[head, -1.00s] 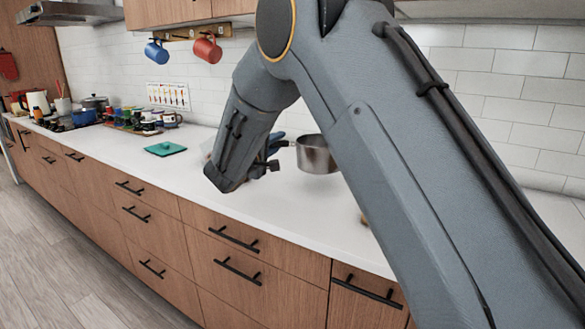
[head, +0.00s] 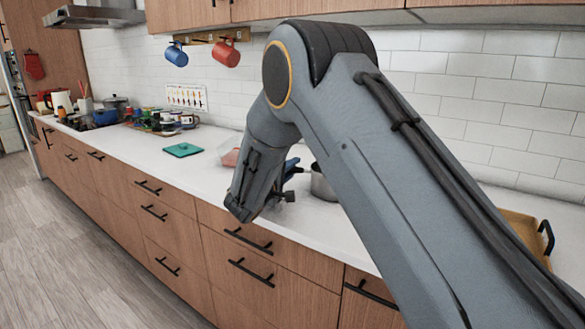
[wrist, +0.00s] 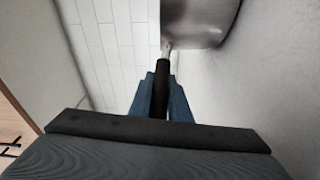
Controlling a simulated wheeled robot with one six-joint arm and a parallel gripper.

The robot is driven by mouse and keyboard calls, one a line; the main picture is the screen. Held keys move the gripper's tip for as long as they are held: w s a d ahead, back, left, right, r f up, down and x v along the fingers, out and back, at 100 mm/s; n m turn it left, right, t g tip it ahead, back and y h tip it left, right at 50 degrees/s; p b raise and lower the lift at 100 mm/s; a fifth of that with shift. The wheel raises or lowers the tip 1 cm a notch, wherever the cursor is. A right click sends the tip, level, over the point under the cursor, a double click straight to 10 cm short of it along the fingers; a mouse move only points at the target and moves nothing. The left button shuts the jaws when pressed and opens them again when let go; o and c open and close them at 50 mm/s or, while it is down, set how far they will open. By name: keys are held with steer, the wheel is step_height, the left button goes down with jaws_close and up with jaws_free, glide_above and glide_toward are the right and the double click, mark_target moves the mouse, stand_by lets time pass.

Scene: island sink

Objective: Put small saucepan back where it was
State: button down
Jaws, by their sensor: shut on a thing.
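The small saucepan (head: 321,184) is grey metal. In the head view it is at the counter, partly hidden behind my arm. In the wrist view the pan's shiny metal body (wrist: 200,22) is at the top, with its dark handle (wrist: 161,75) pointing toward me. My gripper (wrist: 161,85), with blue fingers, is shut on the handle; it also shows in the head view (head: 291,170), just left of the pan. I cannot tell whether the pan's base touches the counter.
The white counter (head: 140,148) runs along a tiled wall. A teal square board (head: 182,150) and a reddish container (head: 231,157) lie left of my gripper. A tan tray (head: 522,232) with a black handle is at the right. Blue (head: 177,54) and red (head: 227,53) mugs hang above.

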steer(key=c, duration=1.7)
jaws_free()
steer(key=shift+o, duration=0.2)
steer(key=shift+r, duration=0.15)
steer(key=b+v, duration=0.2)
steer(key=v, duration=1)
steer(key=shift+a, duration=0.1)
